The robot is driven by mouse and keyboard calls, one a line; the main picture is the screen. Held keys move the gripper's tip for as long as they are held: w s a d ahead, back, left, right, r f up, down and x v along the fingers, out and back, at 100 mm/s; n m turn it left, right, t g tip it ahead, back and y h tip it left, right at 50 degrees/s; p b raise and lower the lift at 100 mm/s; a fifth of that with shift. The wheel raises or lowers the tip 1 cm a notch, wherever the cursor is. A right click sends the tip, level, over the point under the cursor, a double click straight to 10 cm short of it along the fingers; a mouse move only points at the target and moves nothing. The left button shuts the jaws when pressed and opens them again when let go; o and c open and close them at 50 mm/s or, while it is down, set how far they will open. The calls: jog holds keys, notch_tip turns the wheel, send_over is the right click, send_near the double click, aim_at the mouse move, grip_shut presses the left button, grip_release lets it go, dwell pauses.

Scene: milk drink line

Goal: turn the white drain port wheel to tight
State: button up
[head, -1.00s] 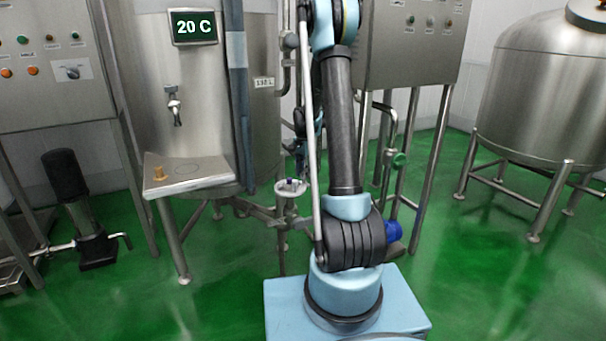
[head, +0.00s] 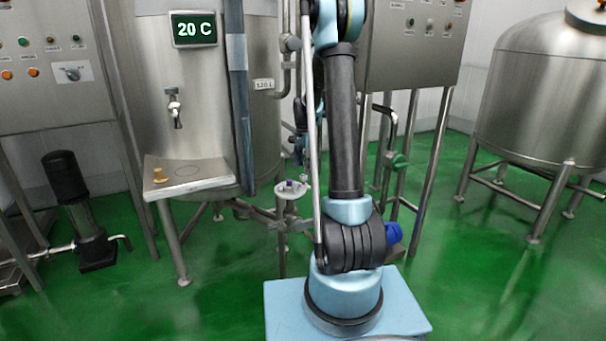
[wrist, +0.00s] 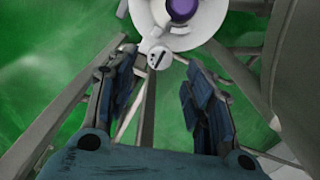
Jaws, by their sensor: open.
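The white drain port wheel (head: 291,190) sits low in front of the tank, left of my arm, in the head view. It lies about flat and has a purple hub. In the wrist view the wheel (wrist: 208,18) is at the top edge, partly cut off. A small white round part with a dark line (wrist: 158,58) shows at its near edge, between my fingertips in the picture. My gripper (wrist: 157,75) is open, with nothing between the fingers. In the head view it is above the wheel, apart from it, and partly hidden by my arm.
Pipes and brackets (head: 262,213) run close around the wheel. Green floor is open further right.

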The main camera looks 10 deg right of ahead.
aim_at(304, 176)
notch_tip(304, 176, up, 7)
jog(key=shift+r, duration=0.2)
dwell(0.3)
jog(key=s+r+n+t, duration=0.1)
jog(key=s+r+n, duration=0.2)
jog(key=s, duration=0.9)
jog(key=s+r+n, duration=0.3)
jog(key=s+r, duration=0.1)
jog(key=s, duration=0.8)
jog(key=s+f+n, duration=0.3)
jog(key=s+f, duration=0.2)
jog(key=s, duration=0.5)
jog(key=s+f+n+t, duration=0.1)
jog(key=s+f, duration=0.4)
jog(key=s, duration=0.5)
jog(key=shift+f+n, duration=0.2)
jog(key=shift+n, duration=0.7)
